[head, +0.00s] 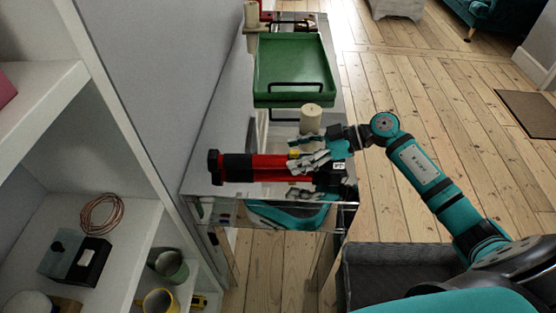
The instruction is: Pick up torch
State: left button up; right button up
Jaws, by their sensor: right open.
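A red and black torch (268,168) lies on its side near the front edge of a shiny mirrored table (225,128), its black head toward the left wall. My right gripper (298,158) comes in from the right and is at the torch's right part. Its fingers are open around or just over the torch; I cannot tell whether they touch it. The gripper hides some of the torch's right end. My left gripper is not in view.
A green tray (291,97) and a cream candle (311,119) stand behind the torch on the table. A white shelf unit (120,262) with a copper wire coil (101,213) and mugs is at left. Wooden floor (440,120) lies open at right.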

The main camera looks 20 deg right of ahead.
grip_shut()
dwell(0.3)
jog(key=shift+r, duration=0.1)
